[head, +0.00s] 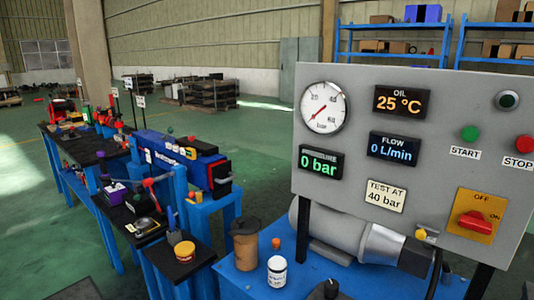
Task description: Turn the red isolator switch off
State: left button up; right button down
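The red isolator switch (473,221) is on a yellow plate (484,201) at the lower right of the grey control panel (355,225). OFF is marked at the top of the plate and ON at its right. The red handle lies roughly sideways, towards the ON mark. Neither of my grippers shows in the head view.
Green START (470,133) and red STOP (524,143) buttons sit above the switch. A pressure gauge (323,107) and displays fill the panel's left.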

aim_at(475, 221)
jog(key=z, duration=1.25)
